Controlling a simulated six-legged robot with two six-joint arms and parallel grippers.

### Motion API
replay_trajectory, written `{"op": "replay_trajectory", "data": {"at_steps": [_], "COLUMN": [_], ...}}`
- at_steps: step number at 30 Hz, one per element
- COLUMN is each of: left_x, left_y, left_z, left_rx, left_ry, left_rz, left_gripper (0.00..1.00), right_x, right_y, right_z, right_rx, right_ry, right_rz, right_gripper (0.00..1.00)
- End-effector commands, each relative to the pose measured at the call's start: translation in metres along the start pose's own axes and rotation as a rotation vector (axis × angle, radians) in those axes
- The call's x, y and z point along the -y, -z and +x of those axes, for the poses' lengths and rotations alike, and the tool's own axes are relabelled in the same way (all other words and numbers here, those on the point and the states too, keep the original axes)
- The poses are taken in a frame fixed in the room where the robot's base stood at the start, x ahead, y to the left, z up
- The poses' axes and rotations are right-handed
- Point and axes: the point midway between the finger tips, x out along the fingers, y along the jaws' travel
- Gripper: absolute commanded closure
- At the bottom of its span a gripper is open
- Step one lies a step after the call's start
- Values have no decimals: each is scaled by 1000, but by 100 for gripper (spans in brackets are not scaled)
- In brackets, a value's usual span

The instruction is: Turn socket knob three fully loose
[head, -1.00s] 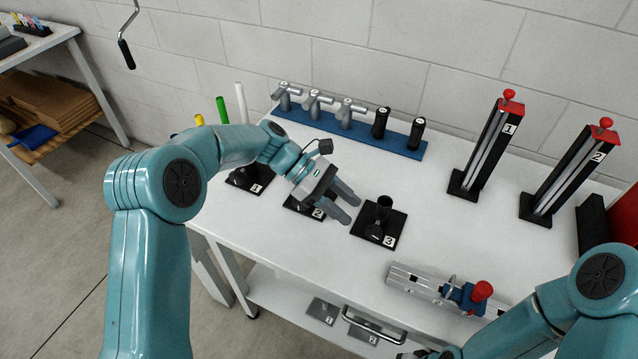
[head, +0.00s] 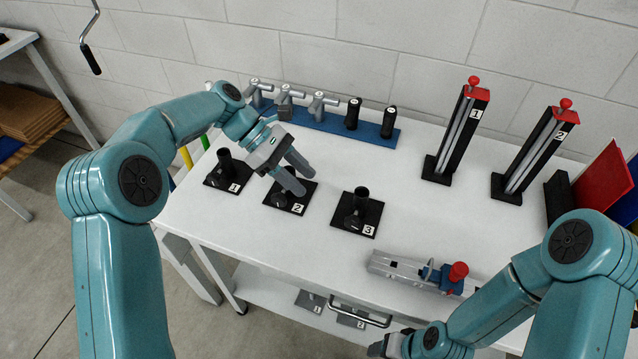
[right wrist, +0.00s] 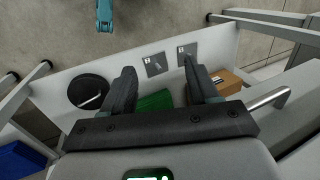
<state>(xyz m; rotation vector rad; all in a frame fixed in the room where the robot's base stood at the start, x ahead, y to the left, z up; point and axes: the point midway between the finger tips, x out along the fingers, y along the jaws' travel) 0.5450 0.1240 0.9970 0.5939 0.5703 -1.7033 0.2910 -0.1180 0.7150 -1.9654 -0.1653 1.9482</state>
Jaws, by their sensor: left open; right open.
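Socket three (head: 371,226) is a black square plate marked 3 on the white bench. An upright black tube (head: 362,196) stands on it, with a dark round knob (head: 353,222) low at its front left. A pale line shows on that knob. My left gripper (head: 302,180) is open and empty, over socket two (head: 279,204), left of socket three and apart from it. It partly hides socket two's tube and knob. My right gripper (head: 384,346) is low at the bench's front edge; in the right wrist view (right wrist: 160,78) its jaws are open and empty above the lower shelf.
Socket one (head: 224,184) stands at left. A blue rack (head: 335,127) holds torches and black cylinders behind. Two red-topped towers (head: 460,131) (head: 537,150) stand at back right. A rail fixture with a red knob (head: 458,271) lies front right. Bench between socket three and the towers is clear.

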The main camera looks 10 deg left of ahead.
Motion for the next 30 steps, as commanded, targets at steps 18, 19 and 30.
{"op": "replay_trajectory", "data": {"at_steps": [18,19,30], "left_x": [1,1,-4], "left_y": [-69,-66,-29], "left_z": [42,48,124], "left_rx": [-458,-458,-457], "left_ry": [-43,-42,-45], "left_rz": [31,31,31], "left_gripper": [55,55,55], "right_x": [33,33,40], "right_y": [-2,-2,-2], "right_z": [-90,-92,-111], "right_rx": [-1,-1,-1], "right_ry": [0,0,0], "right_rz": [0,0,0], "right_gripper": [40,40,40]}}
